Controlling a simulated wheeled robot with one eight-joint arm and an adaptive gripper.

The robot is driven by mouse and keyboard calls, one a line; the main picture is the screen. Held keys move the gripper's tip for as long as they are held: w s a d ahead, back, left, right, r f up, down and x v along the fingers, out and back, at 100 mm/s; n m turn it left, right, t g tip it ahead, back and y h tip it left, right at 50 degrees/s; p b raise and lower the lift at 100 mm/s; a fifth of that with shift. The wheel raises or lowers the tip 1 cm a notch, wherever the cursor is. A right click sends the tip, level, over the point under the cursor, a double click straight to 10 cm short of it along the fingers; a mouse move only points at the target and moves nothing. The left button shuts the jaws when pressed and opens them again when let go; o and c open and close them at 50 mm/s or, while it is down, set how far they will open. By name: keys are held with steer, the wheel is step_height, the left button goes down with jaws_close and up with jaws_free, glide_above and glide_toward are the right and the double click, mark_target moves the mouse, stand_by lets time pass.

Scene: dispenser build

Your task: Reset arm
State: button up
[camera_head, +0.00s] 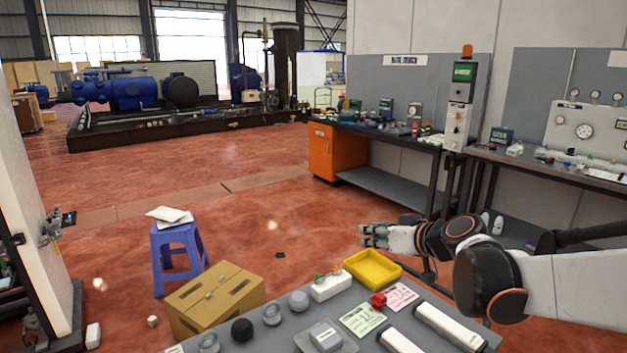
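My arm reaches in from the right edge, bent over the right part of the grey table (282,335). My gripper (366,236) points left, in the air above and behind the yellow tray (373,269). Its fingers are small in the picture and appear empty. I cannot tell how far apart the fingertips are.
The table holds a white block (331,286), a red knob (378,299), a green card (362,319) and several round parts. A cardboard box (216,296) and a blue stool (178,256) stand to the left. Workbenches (385,133) line the back right.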

steer(key=s+d+f+m+g+h, duration=0.1)
steer(key=s+f+h, duration=0.1)
steer(key=s, duration=0.8)
steer(key=s+d+f+m+g+h, duration=0.2)
steer(key=s, duration=0.8)
steer(key=s+d+f+m+g+h, duration=0.1)
steer(key=s+d+f+h, duration=0.1)
steer(key=s, duration=0.7)
steer(key=shift+s+d+f+h, duration=0.3)
steer(key=shift+s+f, duration=0.1)
steer(key=shift+f, duration=0.1)
